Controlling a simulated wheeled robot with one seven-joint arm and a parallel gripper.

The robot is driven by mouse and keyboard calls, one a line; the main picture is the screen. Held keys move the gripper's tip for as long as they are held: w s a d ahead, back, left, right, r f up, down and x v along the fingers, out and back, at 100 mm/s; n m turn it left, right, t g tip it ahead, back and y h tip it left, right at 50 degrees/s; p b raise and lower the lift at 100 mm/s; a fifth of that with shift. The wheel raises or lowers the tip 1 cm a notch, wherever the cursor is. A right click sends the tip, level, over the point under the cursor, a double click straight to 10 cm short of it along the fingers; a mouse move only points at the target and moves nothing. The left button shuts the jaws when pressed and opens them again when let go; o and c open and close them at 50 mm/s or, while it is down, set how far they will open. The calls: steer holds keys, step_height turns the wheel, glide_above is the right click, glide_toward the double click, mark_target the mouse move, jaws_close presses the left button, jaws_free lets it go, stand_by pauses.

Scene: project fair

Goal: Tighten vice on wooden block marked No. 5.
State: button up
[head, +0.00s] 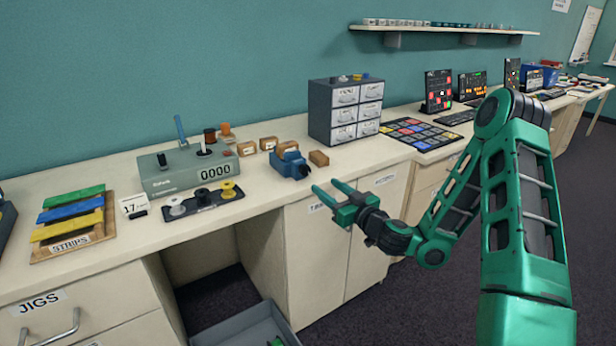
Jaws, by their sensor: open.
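A small blue vice (290,165) stands on the bench near its front edge. A wooden block (287,147) shows at the top back of the vice; I cannot tell whether it sits between the jaws or behind them. Another wooden block (318,158) lies just right of the vice. Two more small blocks, a left one (246,149) and a right one (269,143), sit behind and left of it. Their markings are too small to read. My green gripper (324,184) is open and empty, in front and to the right of the vice, apart from it, its fingers pointing left toward the bench.
A grey box with a 0000 counter (187,170) and a dark spool rack (203,203) stand left of the vice. A drawer cabinet (346,112) stands behind right. A strips board (73,230) lies far left.

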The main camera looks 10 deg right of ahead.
mark_target(307, 173)
steer(key=shift+x, duration=5.35)
steer(key=shift+c, duration=0.2)
steer(key=c, duration=1)
